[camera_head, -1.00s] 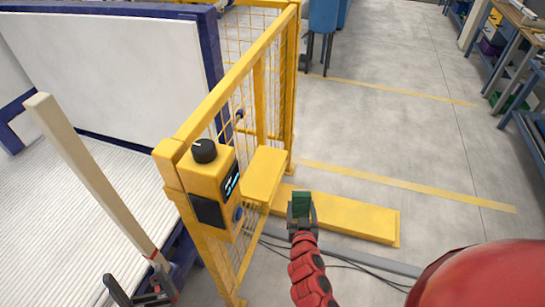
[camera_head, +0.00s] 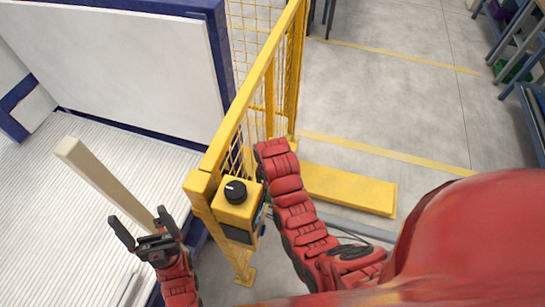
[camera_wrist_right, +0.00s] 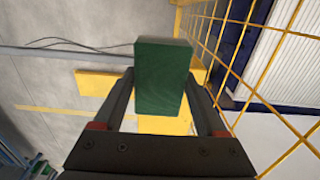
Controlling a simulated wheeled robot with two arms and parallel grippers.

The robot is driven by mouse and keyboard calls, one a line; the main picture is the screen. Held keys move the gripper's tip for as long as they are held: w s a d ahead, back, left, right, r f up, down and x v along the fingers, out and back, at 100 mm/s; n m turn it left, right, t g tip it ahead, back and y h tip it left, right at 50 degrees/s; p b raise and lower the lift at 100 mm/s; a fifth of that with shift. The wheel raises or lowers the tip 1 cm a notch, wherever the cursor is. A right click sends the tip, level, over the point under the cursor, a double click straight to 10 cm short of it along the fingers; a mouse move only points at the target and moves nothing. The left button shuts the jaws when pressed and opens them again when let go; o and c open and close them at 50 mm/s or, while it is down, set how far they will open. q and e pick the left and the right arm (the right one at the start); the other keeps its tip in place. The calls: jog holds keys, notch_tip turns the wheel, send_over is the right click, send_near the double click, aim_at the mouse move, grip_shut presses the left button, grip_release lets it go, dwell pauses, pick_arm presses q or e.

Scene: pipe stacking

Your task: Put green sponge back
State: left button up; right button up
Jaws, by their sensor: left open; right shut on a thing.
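The green sponge (camera_wrist_right: 162,77) is a dark green block. It sits between the two fingers of my right gripper (camera_wrist_right: 163,90) in the right wrist view, which is shut on it. In the head view my right arm reaches up beside the yellow fence; its hand and the sponge are hidden there. My left gripper (camera_head: 145,232) is open and empty at the lower left of the head view. A beige bar (camera_head: 105,180) stands tilted just behind it; I cannot tell whether they touch.
A yellow mesh fence (camera_head: 252,82) with a control box (camera_head: 236,212) and black knob (camera_head: 235,191) stands left of my right arm. A ribbed white surface (camera_head: 50,200) and a white panel (camera_head: 110,60) lie at left. A yellow beam (camera_head: 350,190) lies on open grey floor.

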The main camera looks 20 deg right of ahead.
jog(key=w+d, duration=0.1)
jog(key=w, duration=0.2)
jog(key=w+d+b, duration=0.1)
jog(key=w, duration=0.1)
jog(key=shift+d+f, duration=0.35)
jog(key=shift+f, duration=0.05)
jog(key=w+d+b, duration=0.1)
jog(key=w, duration=0.1)
jog(key=w+d+b, duration=0.1)
jog(key=w+b, duration=0.1)
jog(key=w+f+b, duration=0.1)
jog(key=w, duration=0.2)
jog(key=shift+d+b, duration=0.4)
jog(key=shift+w+d+r+b, duration=0.1)
jog(key=shift+w+d+b, duration=0.15)
jog(key=shift+w+b, duration=0.15)
jog(key=shift+f+b, duration=0.35)
notch_tip(320, 180, down, 3)
jog(key=shift+r+b, duration=0.15)
jog(key=shift+b, duration=0.55)
jog(key=o, duration=1.1)
jog(key=shift+o, duration=0.2)
